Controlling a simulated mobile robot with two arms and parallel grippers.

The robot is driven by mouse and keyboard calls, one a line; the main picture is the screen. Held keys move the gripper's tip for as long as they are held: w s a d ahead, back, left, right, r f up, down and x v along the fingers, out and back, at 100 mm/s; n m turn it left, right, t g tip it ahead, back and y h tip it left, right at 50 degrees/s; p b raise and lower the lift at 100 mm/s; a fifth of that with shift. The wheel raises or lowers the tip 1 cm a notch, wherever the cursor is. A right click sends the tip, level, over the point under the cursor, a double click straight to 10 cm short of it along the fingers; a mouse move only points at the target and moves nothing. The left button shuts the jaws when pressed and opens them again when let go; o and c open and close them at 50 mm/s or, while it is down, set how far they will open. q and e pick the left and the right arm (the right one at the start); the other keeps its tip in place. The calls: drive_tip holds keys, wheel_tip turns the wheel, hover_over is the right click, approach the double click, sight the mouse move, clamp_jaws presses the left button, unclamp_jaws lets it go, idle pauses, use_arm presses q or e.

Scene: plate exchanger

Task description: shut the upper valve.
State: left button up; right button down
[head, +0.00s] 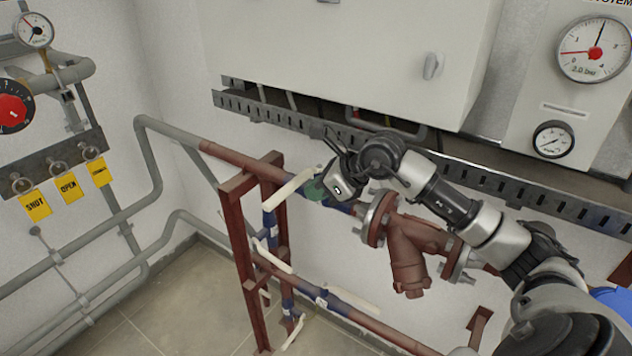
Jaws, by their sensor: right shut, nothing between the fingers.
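A white lever handle (288,189) slants up to the right across the upper red-brown pipe (240,160). Blue valve parts (346,208) show on this pipe just beyond my right gripper. I cannot tell which valve body the lever belongs to. My right gripper (317,189) is shut and empty, with its green end beside the lever's right side. Whether it touches the lever is unclear. The gripper and wrist hide part of the upper pipe and valve. My left gripper is out of view.
More white levers (354,299) sit on the lower piping. A red-brown frame (240,240) stands left of the valves. A flanged strainer (408,250) is right of the gripper. A cable tray (280,112) and cabinet (350,50) are above. Floor (170,310) is clear at lower left.

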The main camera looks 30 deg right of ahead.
sight(291, 193)
idle(0.3)
drive_tip(key=shift+w+a+b, duration=0.9)
drive_tip(key=shift+w+a, duration=0.25)
drive_tip(key=shift+s, duration=0.1)
